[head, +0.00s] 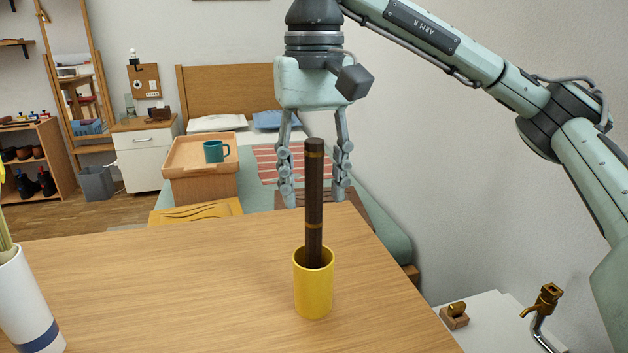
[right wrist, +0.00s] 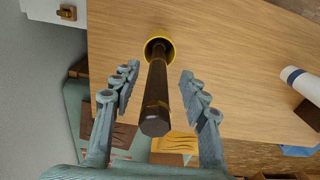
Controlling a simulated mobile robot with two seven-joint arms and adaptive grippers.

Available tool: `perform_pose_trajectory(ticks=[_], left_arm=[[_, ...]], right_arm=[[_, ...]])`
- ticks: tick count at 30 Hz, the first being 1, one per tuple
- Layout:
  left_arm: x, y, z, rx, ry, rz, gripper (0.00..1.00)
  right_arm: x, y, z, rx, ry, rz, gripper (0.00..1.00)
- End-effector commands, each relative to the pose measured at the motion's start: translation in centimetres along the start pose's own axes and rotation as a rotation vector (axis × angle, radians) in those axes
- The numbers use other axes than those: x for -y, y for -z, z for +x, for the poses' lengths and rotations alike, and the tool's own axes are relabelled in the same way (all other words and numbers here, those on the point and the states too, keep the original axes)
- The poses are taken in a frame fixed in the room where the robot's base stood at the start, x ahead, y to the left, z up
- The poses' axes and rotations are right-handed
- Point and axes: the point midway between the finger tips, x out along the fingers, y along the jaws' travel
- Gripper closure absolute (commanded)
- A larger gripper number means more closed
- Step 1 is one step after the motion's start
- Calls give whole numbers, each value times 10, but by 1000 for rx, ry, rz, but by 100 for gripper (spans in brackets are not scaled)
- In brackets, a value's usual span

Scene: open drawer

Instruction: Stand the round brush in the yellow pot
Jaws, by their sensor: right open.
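The yellow pot (head: 313,288) stands on the wooden table in the head view, and its rim shows in the right wrist view (right wrist: 171,47). The round brush (head: 314,190) stands nearly upright in the pot, its long dark handle with gold bands rising above the rim. Its lower end is hidden inside the pot. In the right wrist view the handle (right wrist: 156,92) runs from the pot up between the fingers. My right gripper (head: 314,195) is open, pointing down, its fingers on either side of the upper handle with a gap on each side. My left gripper is not in view.
The wooden table (head: 170,285) is mostly clear around the pot. A white vase with a blue band (head: 28,305) stands at the left edge. A white unit with a brass tap (head: 543,300) is at lower right.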

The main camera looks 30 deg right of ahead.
Motion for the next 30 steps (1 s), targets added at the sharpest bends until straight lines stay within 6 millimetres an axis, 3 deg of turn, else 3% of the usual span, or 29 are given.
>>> perform_pose_trajectory(ticks=[8,24,30], left_arm=[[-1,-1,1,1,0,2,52],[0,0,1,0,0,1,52],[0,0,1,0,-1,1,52]], right_arm=[[0,0,-8,-3,0,0,56],[0,0,-97,-5,0,2,56],[0,0,-116,-1,-1,0,56]])
